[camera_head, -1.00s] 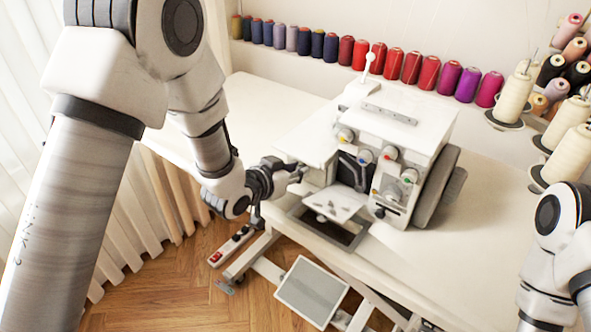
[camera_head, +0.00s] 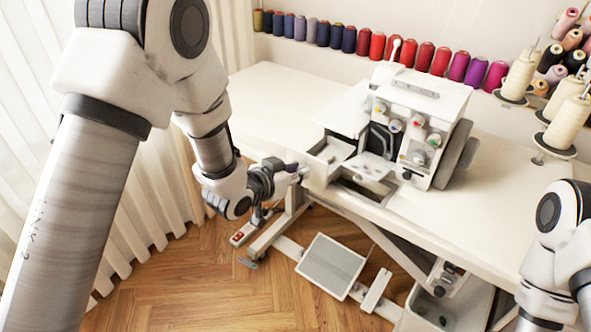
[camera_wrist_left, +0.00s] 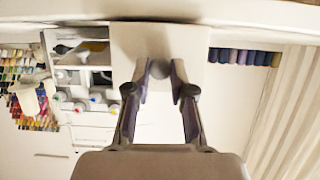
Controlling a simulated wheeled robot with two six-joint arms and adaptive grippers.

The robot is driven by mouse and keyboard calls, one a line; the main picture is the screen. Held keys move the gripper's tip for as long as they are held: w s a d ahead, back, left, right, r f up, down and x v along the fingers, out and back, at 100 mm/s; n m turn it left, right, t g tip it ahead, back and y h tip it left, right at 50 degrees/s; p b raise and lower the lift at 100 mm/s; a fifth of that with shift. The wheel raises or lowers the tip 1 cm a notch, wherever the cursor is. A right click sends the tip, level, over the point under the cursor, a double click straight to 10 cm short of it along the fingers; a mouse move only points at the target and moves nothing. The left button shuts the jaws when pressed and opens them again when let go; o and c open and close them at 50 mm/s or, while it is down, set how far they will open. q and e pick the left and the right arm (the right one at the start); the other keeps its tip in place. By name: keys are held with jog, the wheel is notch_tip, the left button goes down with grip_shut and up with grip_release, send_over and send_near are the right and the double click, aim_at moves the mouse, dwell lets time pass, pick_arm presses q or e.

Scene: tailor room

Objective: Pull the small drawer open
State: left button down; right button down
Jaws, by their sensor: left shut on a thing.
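The small drawer (camera_head: 322,165) is white and stands out from the left side of the white sewing machine (camera_head: 420,108), with part of its inside showing. My left gripper (camera_head: 302,173) is at the drawer's outer face. In the left wrist view its fingers (camera_wrist_left: 160,78) are closed on a small round knob (camera_wrist_left: 159,68) on a pale panel. The gripper hides part of the knob and the drawer front in the head view. My right arm shows at the right edge, but its gripper is out of view.
The machine stands on a white table (camera_head: 475,205). Thread spools (camera_head: 377,46) line the back, and cream cones (camera_head: 567,122) stand at the right. A grey pedal (camera_head: 330,266) is below the table. A pleated curtain (camera_head: 140,200) hangs at the left, with open floor beside it.

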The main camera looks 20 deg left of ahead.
pick_arm(q)
jog(key=shift+w+d, duration=0.1)
jog(key=shift+w, duration=0.2)
jog(key=c, duration=1)
grip_release()
jog(key=shift+s, duration=0.1)
jog(key=v, duration=0.7)
jog(key=shift+s+r, duration=0.15)
jog(key=shift+s, duration=0.05)
